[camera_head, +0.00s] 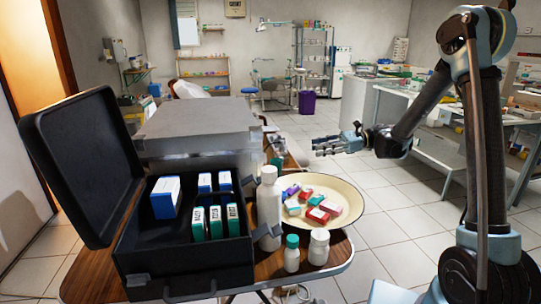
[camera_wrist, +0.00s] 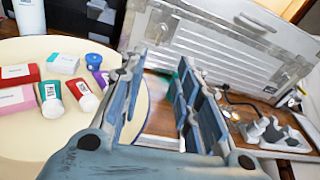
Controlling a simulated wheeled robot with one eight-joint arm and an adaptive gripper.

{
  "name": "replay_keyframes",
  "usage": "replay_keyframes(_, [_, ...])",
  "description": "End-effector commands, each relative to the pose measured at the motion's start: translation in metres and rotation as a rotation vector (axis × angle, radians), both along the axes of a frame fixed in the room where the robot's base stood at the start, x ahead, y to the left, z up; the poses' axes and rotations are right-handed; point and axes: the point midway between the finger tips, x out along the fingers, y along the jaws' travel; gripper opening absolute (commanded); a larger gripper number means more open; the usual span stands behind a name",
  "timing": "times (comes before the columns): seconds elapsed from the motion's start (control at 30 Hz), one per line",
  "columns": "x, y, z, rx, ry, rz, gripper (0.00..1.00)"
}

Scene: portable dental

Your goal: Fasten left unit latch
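The grey metal unit case (camera_head: 195,120) stands on the wooden table behind the black case. In the wrist view its silver ribbed side (camera_wrist: 215,50) fills the upper right, with a handle (camera_wrist: 258,22) near its top edge. Two small metal fittings that look like latches show on that side, one at left (camera_wrist: 161,27) and one at right (camera_wrist: 281,80). I cannot tell whether they are fastened. My gripper (camera_head: 335,144) is in the air to the right of the unit. In the wrist view my gripper (camera_wrist: 160,95) is open and empty, its fingers apart from the case.
An open black case (camera_head: 180,250) with several boxes stands at front left. A cream round tray (camera_head: 345,195) with small packs is below my gripper, beside white bottles (camera_head: 268,210). Cables and a grey instrument holder (camera_wrist: 270,133) lie right of the unit.

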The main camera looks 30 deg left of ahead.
Motion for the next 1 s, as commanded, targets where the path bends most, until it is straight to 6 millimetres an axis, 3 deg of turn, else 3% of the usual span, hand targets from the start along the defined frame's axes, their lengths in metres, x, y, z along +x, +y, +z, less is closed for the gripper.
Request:
replay_keyframes(0.2, [0.001,0.024,-0.013,0.027,0.128,0.049,0.30])
replay_keyframes(0.47, [-0.004,0.034,-0.016,0.032,0.170,0.067,0.30])
replay_keyframes(1.0, [-0.060,0.099,-0.016,0.032,0.168,0.068,0.30])
